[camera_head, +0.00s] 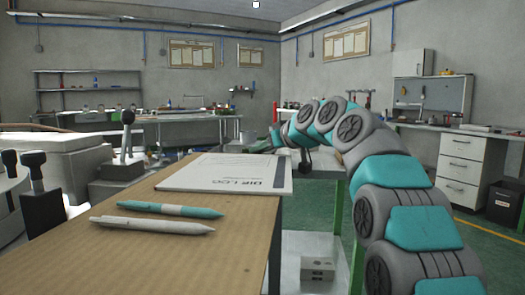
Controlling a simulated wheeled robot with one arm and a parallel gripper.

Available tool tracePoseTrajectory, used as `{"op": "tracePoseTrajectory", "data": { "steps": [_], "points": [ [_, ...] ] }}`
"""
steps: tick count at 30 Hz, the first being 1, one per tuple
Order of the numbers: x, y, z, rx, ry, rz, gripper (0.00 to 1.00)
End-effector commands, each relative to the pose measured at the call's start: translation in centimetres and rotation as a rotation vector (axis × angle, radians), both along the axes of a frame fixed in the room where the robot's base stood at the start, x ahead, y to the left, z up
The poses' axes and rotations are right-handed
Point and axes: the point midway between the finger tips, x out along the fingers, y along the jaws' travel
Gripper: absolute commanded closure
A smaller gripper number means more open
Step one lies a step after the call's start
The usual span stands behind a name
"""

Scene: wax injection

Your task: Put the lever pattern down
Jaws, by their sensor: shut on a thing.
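My arm reaches in from the lower right and curves away to the middle of the view. At its far end a small dark part points down, which looks like my gripper (304,163). It is just beyond the right edge of the wooden table, past the paper. It is shut, and the lever pattern in it is too small and hidden to make out.
The near wooden table (180,265) bears a teal pen (170,209), a white pen (150,225) and a paper sheet (225,172). A small grey box (318,268) sits on a lower pale surface (305,245). Several black-handled levers stand left.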

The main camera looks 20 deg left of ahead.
Motion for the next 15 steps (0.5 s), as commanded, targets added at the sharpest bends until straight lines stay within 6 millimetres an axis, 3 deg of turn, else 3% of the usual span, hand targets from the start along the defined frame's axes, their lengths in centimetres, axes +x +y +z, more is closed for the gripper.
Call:
{"op": "tracePoseTrajectory", "data": {
  "steps": [10, 11, 13, 15],
  "points": [
    [0.00, -0.02, -0.34, 0.001, 0.000, 0.000, 1.00],
    [0.00, -0.01, -0.18, 0.001, 0.000, 0.000, 0.59],
    [-0.01, -0.01, -0.14, 0.000, 0.000, 0.000, 0.51],
    [0.00, -0.02, -0.14, 0.001, 0.000, 0.000, 0.50]
  ]
}}
